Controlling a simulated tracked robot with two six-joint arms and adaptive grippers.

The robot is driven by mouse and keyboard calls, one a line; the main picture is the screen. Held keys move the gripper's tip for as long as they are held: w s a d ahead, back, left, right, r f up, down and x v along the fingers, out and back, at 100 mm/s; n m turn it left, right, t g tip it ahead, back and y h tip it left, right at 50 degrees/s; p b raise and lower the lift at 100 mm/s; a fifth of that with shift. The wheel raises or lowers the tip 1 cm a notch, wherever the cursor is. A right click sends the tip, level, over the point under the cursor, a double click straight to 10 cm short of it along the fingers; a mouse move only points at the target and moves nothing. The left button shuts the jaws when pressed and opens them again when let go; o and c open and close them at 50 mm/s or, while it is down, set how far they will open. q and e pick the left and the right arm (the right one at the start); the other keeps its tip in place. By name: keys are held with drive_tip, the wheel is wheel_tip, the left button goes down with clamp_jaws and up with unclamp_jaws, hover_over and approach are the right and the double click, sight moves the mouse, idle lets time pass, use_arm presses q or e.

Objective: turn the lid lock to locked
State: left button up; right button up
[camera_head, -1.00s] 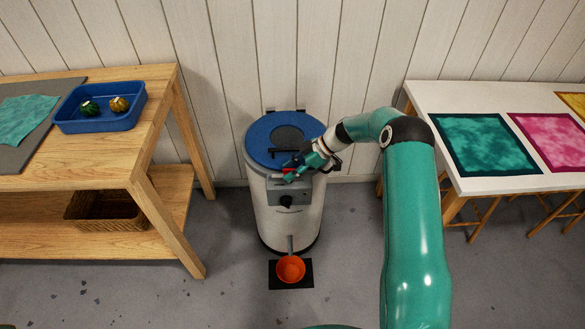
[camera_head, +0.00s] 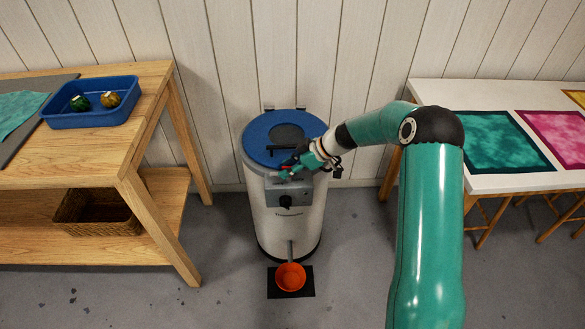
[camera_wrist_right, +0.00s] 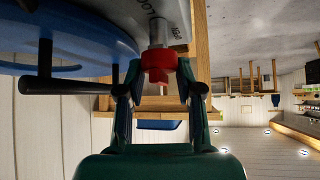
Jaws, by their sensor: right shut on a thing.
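The white cylindrical vat (camera_head: 288,228) stands upright on the floor with its blue round lid (camera_head: 256,152) down on top. The red lid lock (camera_wrist_right: 158,64) sits on a metal shaft by the grey front panel (camera_head: 272,192). My right gripper (camera_head: 290,166) reaches in from the right at the lid's front edge. In the right wrist view, the fingers of my right gripper (camera_wrist_right: 160,74) stand on both sides of the red lock and are shut on it. In the head view the fingers partly hide the lock. My left gripper is not in view.
An orange bowl (camera_head: 290,275) sits on a black mat under the vat's spout. A wooden table (camera_head: 120,150) with a blue tray (camera_head: 92,118) is at left. A white table (camera_head: 440,95) with coloured cloths is at right. A black lid handle (camera_wrist_right: 45,80) is close to my right gripper.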

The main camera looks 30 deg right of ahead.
drive_tip(key=shift+s+a+f, duration=0.1)
idle(0.8)
drive_tip(key=o, duration=1.2)
drive_tip(key=shift+s+d+r, duration=0.15)
drive_tip(key=shift+d+r, duration=0.25)
drive_tip(key=shift+r, duration=0.1)
drive_tip(key=v, duration=1)
drive_tip(key=shift+s+d+r, duration=0.15)
drive_tip(key=shift+s+r, duration=0.1)
